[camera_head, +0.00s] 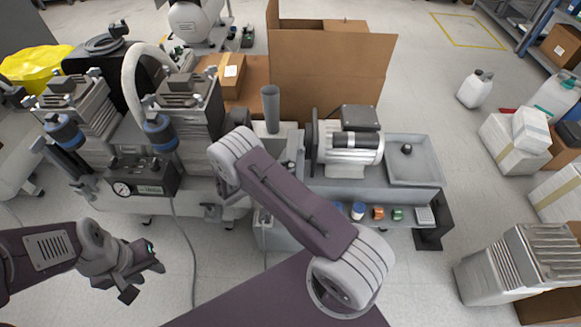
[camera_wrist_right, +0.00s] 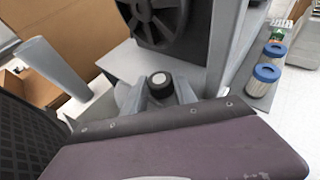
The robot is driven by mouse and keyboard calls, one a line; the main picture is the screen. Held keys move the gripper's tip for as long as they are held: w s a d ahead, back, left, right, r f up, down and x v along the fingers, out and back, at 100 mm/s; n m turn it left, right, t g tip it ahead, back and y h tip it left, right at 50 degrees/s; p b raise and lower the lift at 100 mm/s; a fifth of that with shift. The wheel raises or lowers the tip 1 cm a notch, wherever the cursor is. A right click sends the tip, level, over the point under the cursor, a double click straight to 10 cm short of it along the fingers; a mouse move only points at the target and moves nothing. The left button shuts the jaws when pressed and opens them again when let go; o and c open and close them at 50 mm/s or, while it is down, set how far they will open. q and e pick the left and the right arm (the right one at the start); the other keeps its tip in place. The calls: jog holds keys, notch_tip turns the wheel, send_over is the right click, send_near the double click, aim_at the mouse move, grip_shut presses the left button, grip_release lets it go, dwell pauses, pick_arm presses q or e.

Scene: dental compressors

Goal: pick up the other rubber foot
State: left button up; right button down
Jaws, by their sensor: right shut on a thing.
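In the right wrist view a small black rubber foot (camera_wrist_right: 160,84) with a pale round centre sits between the fingertips of my right gripper (camera_wrist_right: 161,93), which is shut on it. My right forearm largely hides this gripper in the head view. A small dark round piece, likely a rubber foot (camera_head: 407,148), lies in the grey tray (camera_head: 425,174) right of the motor. My left gripper (camera_head: 145,279) is open and empty at the lower left, above the floor and away from the bench.
A motor (camera_head: 350,155) stands on the bench left of the tray. A grey upright tube (camera_head: 271,108) and an open cardboard box (camera_head: 335,75) are behind my right arm. Blue-capped filters (camera_wrist_right: 267,72) and small parts line the front shelf. The compressor unit (camera_head: 140,150) fills the left.

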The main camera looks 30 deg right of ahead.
notch_tip(320, 180, up, 28)
jog(key=p, duration=1.2)
